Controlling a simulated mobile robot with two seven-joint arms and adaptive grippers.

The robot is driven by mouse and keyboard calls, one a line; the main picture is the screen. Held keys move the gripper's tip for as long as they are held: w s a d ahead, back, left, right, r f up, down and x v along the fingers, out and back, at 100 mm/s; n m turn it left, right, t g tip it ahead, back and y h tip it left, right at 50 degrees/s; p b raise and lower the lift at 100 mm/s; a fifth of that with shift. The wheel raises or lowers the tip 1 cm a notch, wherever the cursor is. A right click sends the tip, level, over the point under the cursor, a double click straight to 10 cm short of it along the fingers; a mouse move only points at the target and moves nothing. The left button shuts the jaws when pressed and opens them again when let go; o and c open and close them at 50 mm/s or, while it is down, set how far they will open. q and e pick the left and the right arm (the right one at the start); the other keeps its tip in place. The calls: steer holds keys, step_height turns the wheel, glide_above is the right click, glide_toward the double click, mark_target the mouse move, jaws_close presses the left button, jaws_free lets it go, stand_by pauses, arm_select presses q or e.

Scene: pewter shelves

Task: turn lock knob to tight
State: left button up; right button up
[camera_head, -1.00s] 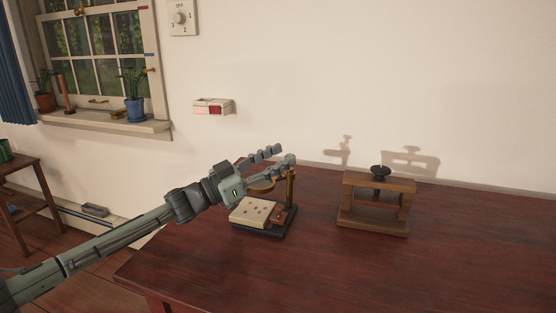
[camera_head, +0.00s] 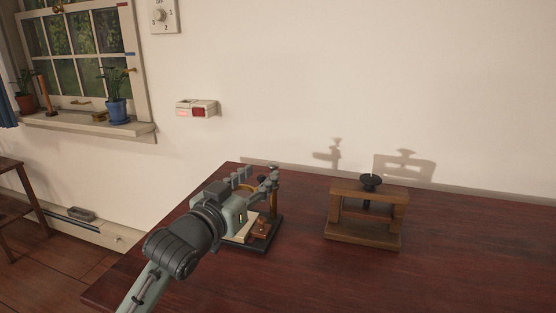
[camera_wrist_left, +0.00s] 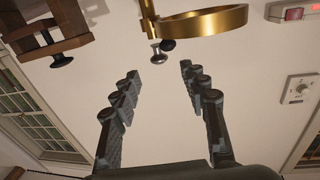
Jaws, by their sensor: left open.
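A small stand with a black base (camera_head: 262,247), a cream plate (camera_head: 243,232) and a brass post (camera_head: 275,200) stands on the table, partly hidden by my left gripper. In the left wrist view its brass ring (camera_wrist_left: 212,22) crosses the top. A small silver knob (camera_wrist_left: 158,57) and a black knob (camera_wrist_left: 168,44) show beside the ring; I cannot tell for sure which is the lock knob, or how tight it is. My left gripper (camera_head: 256,176) is open and empty at the stand. In the wrist view its fingers (camera_wrist_left: 158,71) point toward the silver knob, apparently without touching it.
A wooden frame with a black top knob (camera_head: 371,181) stands to the right on the red-brown table (camera_head: 440,255). The table's right side is clear. A wall dial (camera_head: 160,15), a small wall box with a red part (camera_head: 198,110) and a window sill with potted plants are behind.

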mark_target(270, 165)
arm_select(q)
steer(key=x, duration=0.6)
steer(key=shift+r, duration=0.1)
steer(key=shift+w+d, duration=0.3)
steer(key=shift+w, duration=0.2)
steer(key=c, duration=0.5)
steer(key=shift+c, duration=1.1)
jaws_close()
arm_select(e)
steer(key=shift+s+f, duration=1.05)
steer(key=shift+f, duration=0.05)
